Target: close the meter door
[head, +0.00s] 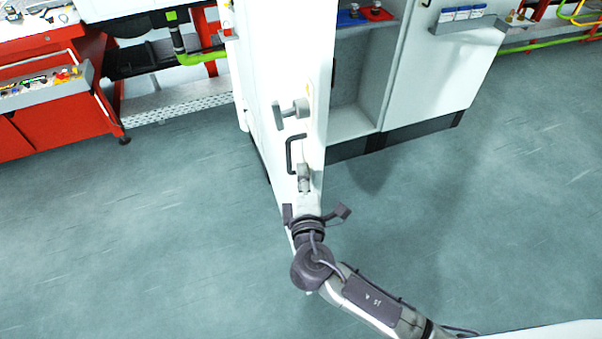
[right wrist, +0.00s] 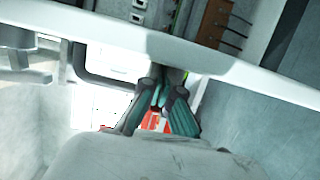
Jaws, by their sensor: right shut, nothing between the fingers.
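The white meter door (head: 285,60) stands open in the middle of the head view, seen at a steep angle. It carries a black bar handle (head: 290,155) and a grey knob-like latch (head: 292,110). My right gripper (head: 304,172) is just below the handle, in front of the door's lower part in the picture. I cannot tell whether it touches the door. In the right wrist view its fingers (right wrist: 162,108) are shut and hold nothing. My left gripper is not in view.
A grey cabinet compartment (head: 355,95) is open right of the door, with a white panel (head: 445,70) beyond it. A red workbench (head: 60,110) stands at the left. The grey-green floor (head: 480,220) is clear on both sides of the door.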

